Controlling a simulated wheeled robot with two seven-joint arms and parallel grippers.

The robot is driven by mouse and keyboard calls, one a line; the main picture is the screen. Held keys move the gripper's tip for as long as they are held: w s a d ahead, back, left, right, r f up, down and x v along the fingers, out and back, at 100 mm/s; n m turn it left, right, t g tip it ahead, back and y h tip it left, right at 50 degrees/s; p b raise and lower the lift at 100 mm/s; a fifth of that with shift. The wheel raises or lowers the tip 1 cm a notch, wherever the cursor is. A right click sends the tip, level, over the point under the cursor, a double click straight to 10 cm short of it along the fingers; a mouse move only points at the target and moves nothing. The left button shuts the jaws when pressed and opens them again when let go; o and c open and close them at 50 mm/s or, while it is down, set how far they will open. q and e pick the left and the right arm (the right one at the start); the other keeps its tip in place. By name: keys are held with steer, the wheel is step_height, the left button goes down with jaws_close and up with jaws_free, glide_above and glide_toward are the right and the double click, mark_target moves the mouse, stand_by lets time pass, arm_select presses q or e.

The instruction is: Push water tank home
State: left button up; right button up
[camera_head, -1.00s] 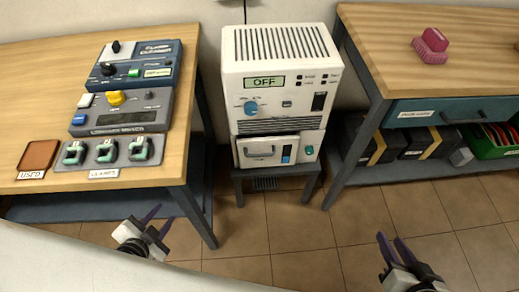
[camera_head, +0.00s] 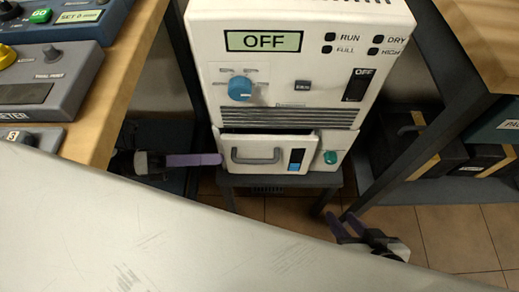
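The water tank (camera_head: 292,149) is the white drawer with a grey handle and a blue level window, low in the front of the white dehumidifier (camera_head: 290,75). A dark gap shows along its top edge, and its front stands slightly out from the housing. My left gripper (camera_head: 220,160) is at the left edge of the tank front, fingers pointing right. Its fingers overlap in this view, so their opening is hidden, and I cannot tell whether they touch the tank. My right gripper (camera_head: 345,226) is open and empty, below and right of the tank.
The dehumidifier stands on a dark stand (camera_head: 228,182), its display reading OFF. A wooden bench (camera_head: 120,85) is close on the left. A second bench's dark leg (camera_head: 400,140) and black boxes (camera_head: 400,150) are on the right. Tiled floor is free in front.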

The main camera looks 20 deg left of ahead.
mark_target(240, 161)
arm_select(q)
steer(key=shift+m+g, duration=0.5)
steer(key=shift+m, duration=0.1)
steer(key=x, duration=1)
steer(key=shift+f+b, duration=0.25)
steer(key=shift+b, duration=0.1)
